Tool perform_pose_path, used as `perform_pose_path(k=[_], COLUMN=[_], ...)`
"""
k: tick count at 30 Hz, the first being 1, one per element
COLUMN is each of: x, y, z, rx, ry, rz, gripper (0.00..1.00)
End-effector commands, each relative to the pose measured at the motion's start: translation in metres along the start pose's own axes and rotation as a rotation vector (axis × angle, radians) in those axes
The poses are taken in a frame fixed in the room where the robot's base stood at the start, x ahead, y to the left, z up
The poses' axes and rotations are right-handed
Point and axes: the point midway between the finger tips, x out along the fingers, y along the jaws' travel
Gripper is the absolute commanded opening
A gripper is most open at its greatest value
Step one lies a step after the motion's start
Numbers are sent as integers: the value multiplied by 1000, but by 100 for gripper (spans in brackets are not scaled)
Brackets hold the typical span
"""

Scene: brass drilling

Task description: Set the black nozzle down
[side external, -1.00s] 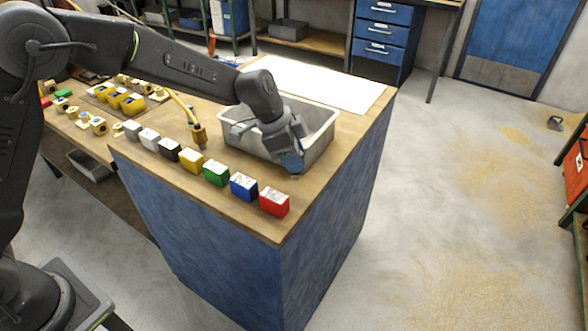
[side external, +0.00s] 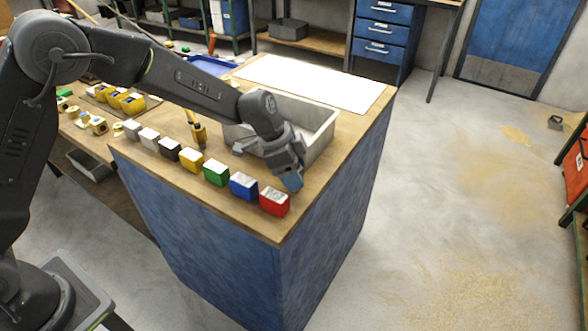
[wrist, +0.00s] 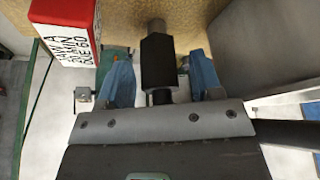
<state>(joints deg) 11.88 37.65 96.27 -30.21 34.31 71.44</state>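The black nozzle (wrist: 157,62) shows in the wrist view, a black body with a thinner grey end pointing up the picture. The contact at the fingertips is hard to make out. In the side view my gripper (side external: 291,182) is low over the bench top (side external: 318,172), just behind the red block. The nozzle cannot be made out in the side view, so whether it touches the bench is hidden.
A blue block (side external: 243,187) and several others form a row to the left. A grey bin (side external: 325,137) stands behind. A white sheet (side external: 310,80) lies at the far end.

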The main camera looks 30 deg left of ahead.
Motion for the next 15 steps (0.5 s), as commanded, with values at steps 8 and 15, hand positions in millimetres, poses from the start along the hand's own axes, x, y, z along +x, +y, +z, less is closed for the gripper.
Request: perform_pose_path(k=[8, 15], x=[-3, -39], y=[0, -1], z=[-1, -2], rx=[1, 1], ry=[1, 4], rz=[-1, -5], gripper=[59, 59])
